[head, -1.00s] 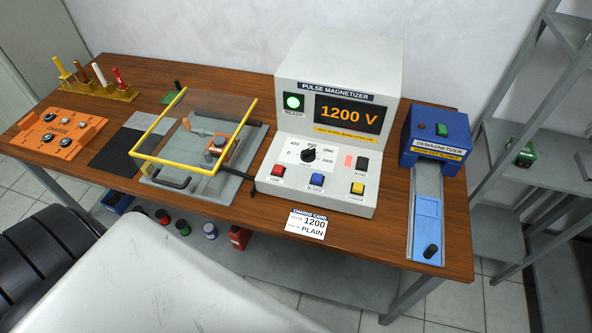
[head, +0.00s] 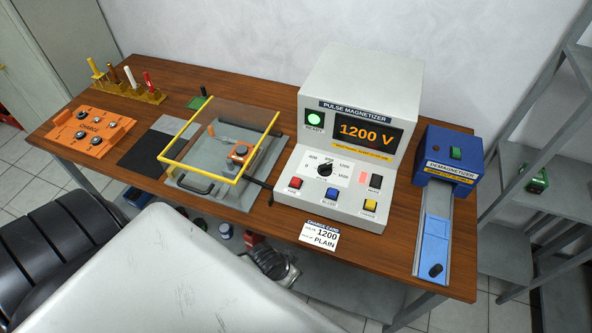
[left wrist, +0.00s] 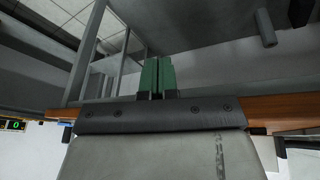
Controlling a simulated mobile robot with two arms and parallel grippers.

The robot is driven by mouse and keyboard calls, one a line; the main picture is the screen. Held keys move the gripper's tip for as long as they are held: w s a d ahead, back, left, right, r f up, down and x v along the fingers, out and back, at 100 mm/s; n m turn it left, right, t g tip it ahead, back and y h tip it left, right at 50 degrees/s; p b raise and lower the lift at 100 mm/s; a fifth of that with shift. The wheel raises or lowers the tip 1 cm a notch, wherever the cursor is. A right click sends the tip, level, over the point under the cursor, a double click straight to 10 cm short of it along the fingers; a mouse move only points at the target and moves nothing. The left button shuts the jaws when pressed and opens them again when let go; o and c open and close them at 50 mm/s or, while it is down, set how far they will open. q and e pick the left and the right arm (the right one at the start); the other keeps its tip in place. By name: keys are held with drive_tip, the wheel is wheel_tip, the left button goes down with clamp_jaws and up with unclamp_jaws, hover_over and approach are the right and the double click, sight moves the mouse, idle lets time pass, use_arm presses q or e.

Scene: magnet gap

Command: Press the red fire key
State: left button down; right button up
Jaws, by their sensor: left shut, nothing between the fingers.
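The red fire key (head: 295,183) sits at the front left of the sloped panel of the pulse magnetizer (head: 350,88) and is uncovered. Its display reads 1200 V and the green READY lamp (head: 314,120) is lit. A blue key (head: 334,194) and a yellow key (head: 370,205) lie to its right, and a black dial (head: 325,169) is above. My left gripper (left wrist: 157,76) has green fingertips, closed together and empty in the left wrist view, away from the key. A metallic arm part shows below the table front in the head view. My right gripper is not in view.
A fixture under a yellow-framed clear cover (head: 250,108) stands left of the magnetizer. The blue demagnetizer (head: 448,165) stands right. A charge card (head: 319,236) reading 1200 PLAIN lies in front. An orange charge tray (head: 88,131) is far left.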

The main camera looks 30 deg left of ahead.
use_arm(q)
drive_tip(key=w+r, duration=0.2)
drive_tip(key=r, duration=0.1)
drive_tip(key=w+r+t+h+p, duration=0.1)
drive_tip(key=w+r, duration=0.2)
drive_tip(key=r, duration=0.1)
drive_tip(key=w+r+h, duration=0.1)
drive_tip(key=w+r, duration=0.2)
drive_tip(key=r, duration=0.1)
drive_tip(key=w+a+r+n+t+h+p, duration=0.1)
drive_tip(key=w+a+r+n+t+p, duration=0.1)
drive_tip(key=w+a+r, duration=0.9)
wheel_tip(320, 180, up, 3)
drive_tip(key=shift+w+a+f+n+t, duration=0.2)
drive_tip(key=shift+w+a+n+t, duration=0.15)
drive_tip(key=shift+n, duration=0.55)
drive_tip(key=shift+f, duration=0.15)
